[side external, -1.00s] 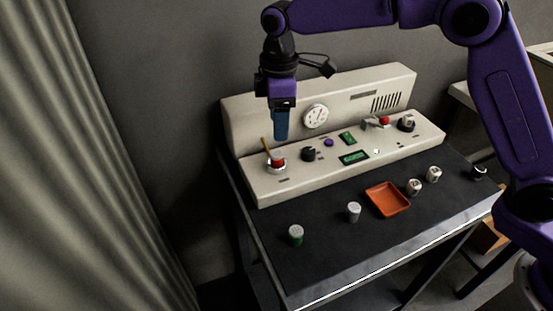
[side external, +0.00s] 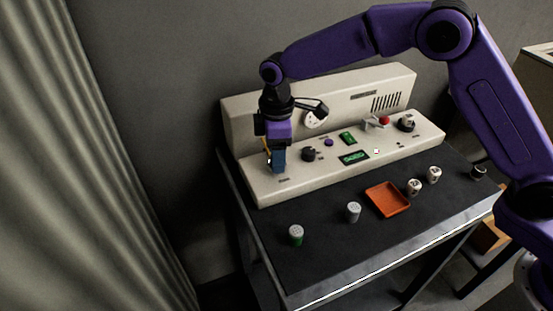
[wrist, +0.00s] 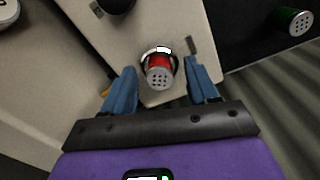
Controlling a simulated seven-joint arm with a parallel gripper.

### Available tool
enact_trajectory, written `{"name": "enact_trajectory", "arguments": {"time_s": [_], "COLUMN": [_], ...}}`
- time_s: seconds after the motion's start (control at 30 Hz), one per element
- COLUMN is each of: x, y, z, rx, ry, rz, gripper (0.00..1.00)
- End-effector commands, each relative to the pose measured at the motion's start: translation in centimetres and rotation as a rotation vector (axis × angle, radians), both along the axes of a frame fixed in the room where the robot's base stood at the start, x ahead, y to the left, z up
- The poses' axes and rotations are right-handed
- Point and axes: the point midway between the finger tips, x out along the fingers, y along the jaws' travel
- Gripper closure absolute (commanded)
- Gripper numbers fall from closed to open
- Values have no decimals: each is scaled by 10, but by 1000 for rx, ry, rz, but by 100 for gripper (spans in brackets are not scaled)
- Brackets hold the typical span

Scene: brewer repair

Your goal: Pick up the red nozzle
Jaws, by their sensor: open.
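The red nozzle (wrist: 159,71) shows in the wrist view, a red cylinder with a light, perforated end face, seated in a pale ring on the cream brewer panel. My gripper (wrist: 162,85) is open, with one blue finger on each side of the nozzle and a gap showing on both sides. In the side view my gripper (side external: 279,171) is lowered over the left end of the brewer (side external: 311,181) and hides the nozzle there.
An orange tray (side external: 388,200) lies on the dark table, with a grey-capped cylinder (side external: 353,212), a green-banded one (side external: 296,235) and several others around it. A black knob (side external: 309,154) stands right of my gripper. A second red part (side external: 384,120) sits farther right.

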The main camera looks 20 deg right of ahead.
Motion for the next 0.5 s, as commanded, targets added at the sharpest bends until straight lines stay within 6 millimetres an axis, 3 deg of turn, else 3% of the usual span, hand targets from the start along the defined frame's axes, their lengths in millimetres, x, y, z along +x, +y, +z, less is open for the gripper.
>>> {"name": "enact_trajectory", "arguments": {"time_s": [0.07,0.23,0.5], "x": [0,0,0], "y": [0,0,0], "z": [0,0,1], "rx": [0,0,0], "ry": [0,0,0], "rz": [0,0,0], "gripper": [45,100,100]}}
